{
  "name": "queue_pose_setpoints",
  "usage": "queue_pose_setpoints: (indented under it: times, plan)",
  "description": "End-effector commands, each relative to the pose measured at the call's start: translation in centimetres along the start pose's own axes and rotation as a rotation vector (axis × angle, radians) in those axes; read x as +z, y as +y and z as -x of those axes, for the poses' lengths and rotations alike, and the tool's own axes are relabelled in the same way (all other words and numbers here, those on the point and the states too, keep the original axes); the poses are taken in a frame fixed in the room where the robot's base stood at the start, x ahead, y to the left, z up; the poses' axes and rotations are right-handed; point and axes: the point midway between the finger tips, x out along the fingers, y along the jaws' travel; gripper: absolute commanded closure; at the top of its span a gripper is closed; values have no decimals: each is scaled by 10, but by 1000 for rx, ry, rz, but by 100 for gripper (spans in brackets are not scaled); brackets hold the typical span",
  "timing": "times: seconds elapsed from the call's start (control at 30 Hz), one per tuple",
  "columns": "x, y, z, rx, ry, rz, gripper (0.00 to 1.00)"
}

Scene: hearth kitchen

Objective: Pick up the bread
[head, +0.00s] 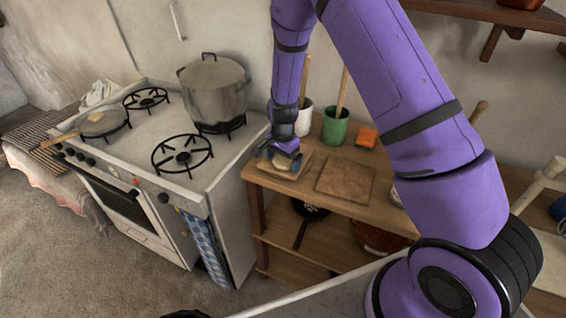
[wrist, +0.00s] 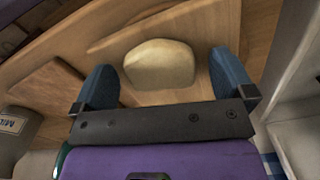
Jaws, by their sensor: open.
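The bread (wrist: 158,65) is a pale, rounded piece lying on a wooden board (wrist: 200,25) in the wrist view. In the head view the bread (head: 284,168) shows partly, at the left end of the wooden counter (head: 262,180), with my gripper over it. My gripper (head: 288,157) is open. In the wrist view its two blue fingers (wrist: 165,78) stand to the left and right of the bread, with a gap on each side. I cannot tell how far above the bread the fingertips are.
A square brown board (head: 345,178) lies right of the bread. A white pot (head: 303,118), a green pot (head: 335,128) and an orange block (head: 366,137) stand behind. The stove (head: 150,190) with a large lidded pot (head: 214,95) is close on the left.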

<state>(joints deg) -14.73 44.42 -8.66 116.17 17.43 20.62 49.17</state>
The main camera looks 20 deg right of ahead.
Motion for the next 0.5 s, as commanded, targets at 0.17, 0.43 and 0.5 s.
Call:
queue_pose_setpoints:
  times: [0.17, 0.43, 0.5]
  plan:
    - [0, 0, 0, 0, 0, 0, 23]
    - [0, 0, 0, 0, 0, 0, 53]
    - [0, 0, 0, 0, 0, 0, 53]
